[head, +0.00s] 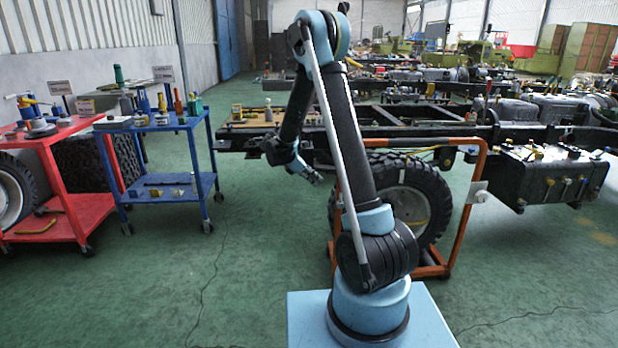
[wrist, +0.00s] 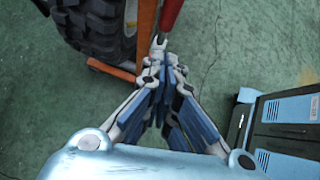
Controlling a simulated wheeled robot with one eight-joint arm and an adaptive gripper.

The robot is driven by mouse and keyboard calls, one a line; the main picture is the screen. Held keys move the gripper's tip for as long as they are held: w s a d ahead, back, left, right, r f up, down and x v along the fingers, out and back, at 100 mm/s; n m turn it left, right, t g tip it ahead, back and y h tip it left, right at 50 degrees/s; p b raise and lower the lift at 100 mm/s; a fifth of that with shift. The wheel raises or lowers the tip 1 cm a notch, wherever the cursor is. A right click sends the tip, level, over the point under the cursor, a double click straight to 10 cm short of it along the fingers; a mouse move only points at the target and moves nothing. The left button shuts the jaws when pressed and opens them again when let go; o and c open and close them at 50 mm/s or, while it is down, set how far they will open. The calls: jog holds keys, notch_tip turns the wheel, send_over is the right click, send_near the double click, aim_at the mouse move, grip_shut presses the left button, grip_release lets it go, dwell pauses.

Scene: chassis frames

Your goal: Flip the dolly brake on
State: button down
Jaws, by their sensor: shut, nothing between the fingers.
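The dolly is an orange frame (head: 468,210) around a large black wheel (head: 410,197), standing at the chassis. A white plate (head: 478,192) with a small dark spot is on the frame's right upright. In the wrist view the orange frame (wrist: 145,35) runs beside the tire (wrist: 88,22). A red bar (wrist: 171,14) reaches down to near my fingertips; it may be the brake lever, and I cannot tell whether they touch it. My gripper (wrist: 160,72) is shut and empty, pointing down.
A blue cart (head: 160,190) with tools and a red cart (head: 62,205) stand at the left. The truck chassis (head: 250,140) spans behind the dolly, with a black tank (head: 550,178) at right. Green floor is clear between carts and dolly.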

jog(key=w+d+f, duration=0.1)
jog(key=d+f, duration=0.1)
jog(key=d, duration=0.4)
jog(key=shift+w+d+f, duration=0.15)
jog(key=shift+d+f, duration=0.15)
jog(key=shift+f, duration=0.05)
jog(key=shift+y, duration=0.7)
jog(key=shift+d+r, duration=0.25)
jog(key=shift+d, duration=0.95)
jog(key=shift+d+r, duration=0.25)
jog(key=shift+d, duration=0.95)
jog(key=shift+a, duration=0.15)
